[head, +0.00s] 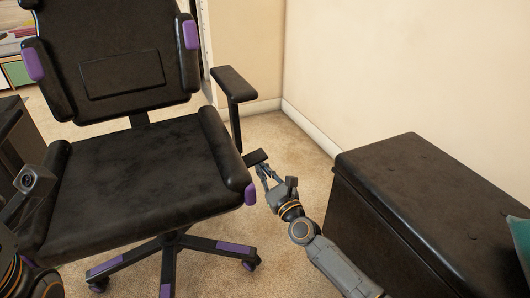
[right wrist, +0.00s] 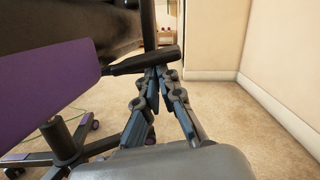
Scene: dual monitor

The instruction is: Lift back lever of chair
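The black office chair (head: 135,185) with purple trim stands at left centre in the head view. A short flat black lever (head: 256,157) sticks out at the right side of its seat, below the armrest. The lever (right wrist: 146,61) crosses the upper middle of the right wrist view. My right gripper (head: 263,169) is at the lever's outer end. In the right wrist view its fingertips (right wrist: 159,72) come together right under the lever, with nothing seen between them. I cannot tell whether they touch it. Part of my left arm shows at the left edge; its fingers are not seen.
A large dark box-like piece of furniture (head: 430,200) stands to the right of my right arm. The carpet (head: 282,135) between chair and wall is clear. The chair's armrest (head: 234,84) rises above the lever. Cream walls (head: 390,70) form a corner behind.

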